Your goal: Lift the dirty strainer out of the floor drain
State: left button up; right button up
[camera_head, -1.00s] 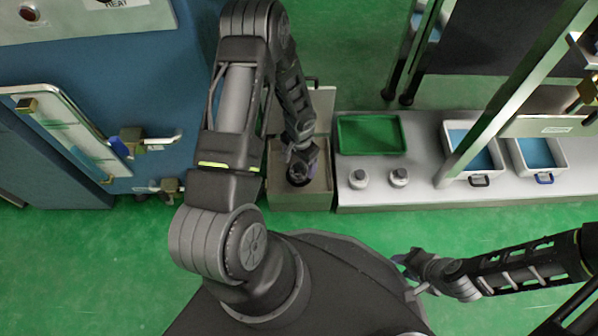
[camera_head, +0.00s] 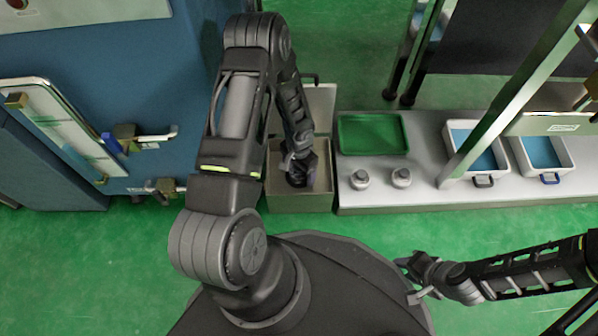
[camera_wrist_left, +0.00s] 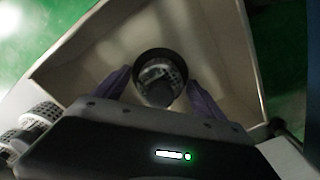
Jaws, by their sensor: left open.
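The dirty strainer (camera_wrist_left: 160,76) is a dark round rim with a perforated basket and a dark middle piece. It sits inside the open box-like floor drain (camera_head: 300,201), which also fills much of the left wrist view (camera_wrist_left: 222,45). My left gripper (camera_head: 297,180) reaches down into this box and mostly hides the strainer in the head view. In the left wrist view its two open fingers (camera_wrist_left: 158,92) are on either side of the strainer; I cannot tell whether they touch it. My right gripper (camera_head: 408,277) is away from the drain, over the floor at the lower right, its jaws unclear.
Two pale round strainers (camera_head: 359,179) (camera_head: 401,177) stand on the low grey platform (camera_head: 400,200) right of the drain. Behind them is a green tray (camera_head: 371,135). Two white bins with blue insides (camera_head: 541,153) and a metal post stand further right. A blue machine (camera_head: 90,50) is at the left.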

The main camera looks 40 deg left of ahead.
pick_arm(q)
jog(key=shift+c, duration=0.4)
jog(key=c, duration=1.5)
jog(key=shift+r, duration=0.1)
notch_tip(320, 180, up, 10)
jog(key=p, duration=0.4)
jog(key=shift+p, duration=0.35)
